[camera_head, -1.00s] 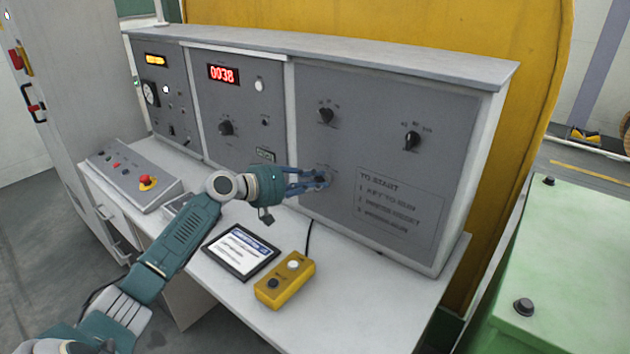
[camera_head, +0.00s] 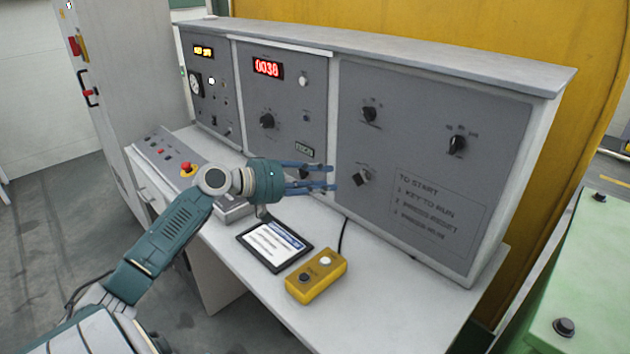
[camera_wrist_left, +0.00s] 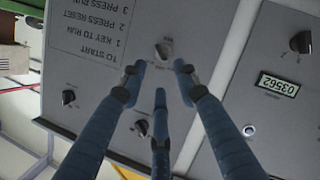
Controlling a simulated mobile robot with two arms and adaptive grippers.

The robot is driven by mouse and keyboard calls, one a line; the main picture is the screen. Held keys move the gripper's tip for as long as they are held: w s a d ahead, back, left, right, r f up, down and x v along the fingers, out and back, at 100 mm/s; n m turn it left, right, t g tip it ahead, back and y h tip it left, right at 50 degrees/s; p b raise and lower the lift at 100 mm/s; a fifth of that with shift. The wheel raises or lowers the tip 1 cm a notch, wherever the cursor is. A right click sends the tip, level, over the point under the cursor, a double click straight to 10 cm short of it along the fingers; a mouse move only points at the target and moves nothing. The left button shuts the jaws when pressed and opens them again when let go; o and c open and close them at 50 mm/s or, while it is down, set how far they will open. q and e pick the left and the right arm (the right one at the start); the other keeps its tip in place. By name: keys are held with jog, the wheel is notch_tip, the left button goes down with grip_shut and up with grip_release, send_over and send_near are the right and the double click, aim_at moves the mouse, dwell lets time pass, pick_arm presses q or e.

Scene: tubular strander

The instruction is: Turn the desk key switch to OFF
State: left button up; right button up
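The desk key switch (camera_head: 361,179) appears to be the small black knob low on the right grey panel, left of the "TO START" text. My right gripper is not in view.
Two black knobs (camera_head: 369,114) (camera_head: 457,145) sit higher on the same panel. On the desk lie a tablet (camera_head: 275,246) and a yellow button box (camera_head: 316,276) with a cable. A button console with a red stop button (camera_head: 187,169) stands left. A green cabinet (camera_head: 590,270) stands right.

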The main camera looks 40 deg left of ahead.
pick_arm(q)
jog(key=shift+v, duration=1)
jog(key=shift+r, duration=0.1)
